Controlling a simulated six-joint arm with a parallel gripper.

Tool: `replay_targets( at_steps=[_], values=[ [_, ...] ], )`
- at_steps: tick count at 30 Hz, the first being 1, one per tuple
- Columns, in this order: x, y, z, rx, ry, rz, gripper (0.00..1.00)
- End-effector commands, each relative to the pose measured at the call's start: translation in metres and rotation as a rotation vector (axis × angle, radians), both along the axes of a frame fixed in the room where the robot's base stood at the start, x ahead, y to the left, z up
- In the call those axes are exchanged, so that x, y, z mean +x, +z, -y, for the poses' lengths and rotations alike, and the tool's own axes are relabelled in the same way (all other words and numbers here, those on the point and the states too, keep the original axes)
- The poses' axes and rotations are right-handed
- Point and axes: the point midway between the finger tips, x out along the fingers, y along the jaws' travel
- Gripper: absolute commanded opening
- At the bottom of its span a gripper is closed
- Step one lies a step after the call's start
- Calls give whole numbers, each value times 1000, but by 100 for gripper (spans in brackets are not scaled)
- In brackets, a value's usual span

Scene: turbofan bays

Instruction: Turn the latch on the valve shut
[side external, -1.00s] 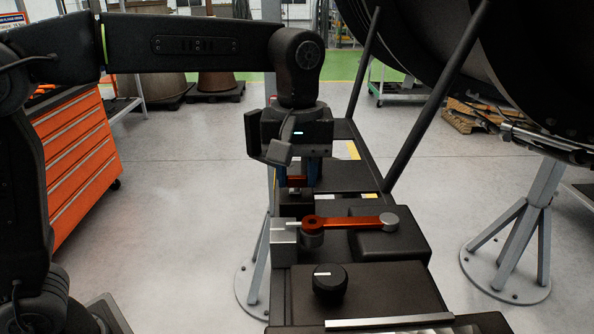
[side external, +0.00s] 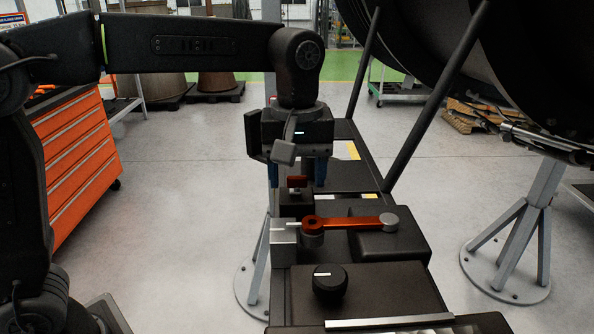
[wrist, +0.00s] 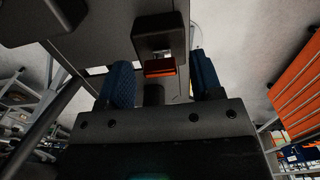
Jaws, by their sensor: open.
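In the wrist view the same red handle (wrist: 160,68) shows between my fingers, crosswise. My gripper (side external: 297,184) is open above the block, with one blue finger on each side of the red handle and a gap on both sides. The blue fingers also show in the wrist view (wrist: 161,75). Nearer the side camera, a long orange-red lever (side external: 352,222) lies level, running right from its pivot to a round grey end.
A silver block (side external: 284,244) stands left of the lever pivot. A black knob (side external: 329,282) with a white mark sits on the front panel. Two dark slanted bars (side external: 436,95) rise on the right, by the large engine casing (side external: 545,80). An orange tool cabinet (side external: 78,160) stands left.

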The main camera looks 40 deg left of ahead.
Motion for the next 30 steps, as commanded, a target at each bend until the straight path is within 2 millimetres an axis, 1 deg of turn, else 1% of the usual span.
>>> replay_targets(
  at_steps=[5,8,11,15,21,25,30],
  values=[
    [0,1,0,0,-1,0,60],
    [1,9,0,0,-1,1,60],
    [1,24,0,-1,-1,4,60],
    [1,55,0,-1,-1,4,60],
    [1,94,0,-1,0,2,60],
    [1,114,0,-1,0,2,60],
    [1,130,0,-1,0,1,60]
  ],
)
